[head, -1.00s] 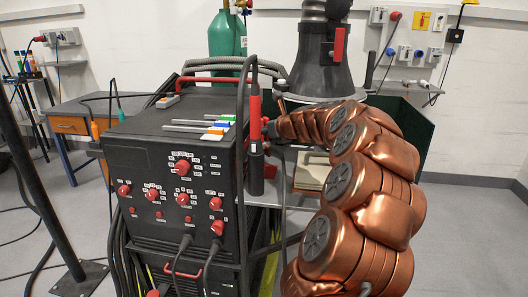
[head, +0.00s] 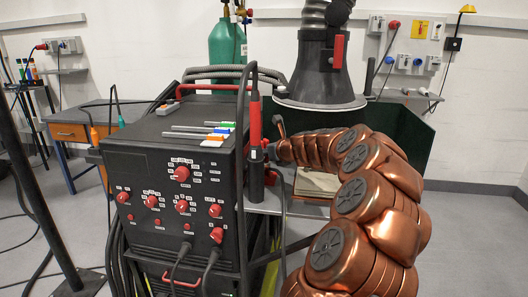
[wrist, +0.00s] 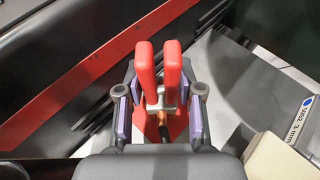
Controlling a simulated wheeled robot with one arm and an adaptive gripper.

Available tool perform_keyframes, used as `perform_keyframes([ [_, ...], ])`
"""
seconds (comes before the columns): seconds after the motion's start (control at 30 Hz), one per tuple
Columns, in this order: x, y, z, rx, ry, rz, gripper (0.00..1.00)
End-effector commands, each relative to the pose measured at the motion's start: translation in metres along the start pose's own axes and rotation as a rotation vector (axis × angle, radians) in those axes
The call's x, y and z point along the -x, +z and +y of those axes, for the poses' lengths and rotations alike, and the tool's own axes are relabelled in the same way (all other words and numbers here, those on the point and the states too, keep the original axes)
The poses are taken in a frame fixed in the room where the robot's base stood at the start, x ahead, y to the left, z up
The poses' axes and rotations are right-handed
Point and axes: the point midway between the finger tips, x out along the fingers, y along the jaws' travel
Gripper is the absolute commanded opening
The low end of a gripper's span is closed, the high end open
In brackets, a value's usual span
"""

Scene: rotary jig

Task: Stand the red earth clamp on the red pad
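The red earth clamp (wrist: 146,75) shows in the wrist view with its two red handles side by side, pointing away from the gripper. A coppery piece shows low between the pads. In the head view my gripper (head: 272,150) is small and partly hidden beside the black welding machine, so the clamp cannot be made out clearly there.
The welding machine (head: 170,190) stands left of my arm, with a red-handled torch (head: 256,122) upright at its corner. A black panel with a red stripe (wrist: 100,72) lies close left in the wrist view. A cream block (wrist: 280,158) is at lower right. A dark extraction hood (head: 318,75) hangs behind.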

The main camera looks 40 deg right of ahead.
Motion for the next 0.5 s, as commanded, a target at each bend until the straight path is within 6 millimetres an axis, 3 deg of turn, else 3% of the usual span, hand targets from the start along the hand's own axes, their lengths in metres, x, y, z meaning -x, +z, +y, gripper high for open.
perform_keyframes([
  [0.2,0.0,0.0,0.0,0.0,0.0,0.0,0.59],
  [0.5,0.0003,0.0006,-0.0001,0.001,0.0,0.0,0.59],
])
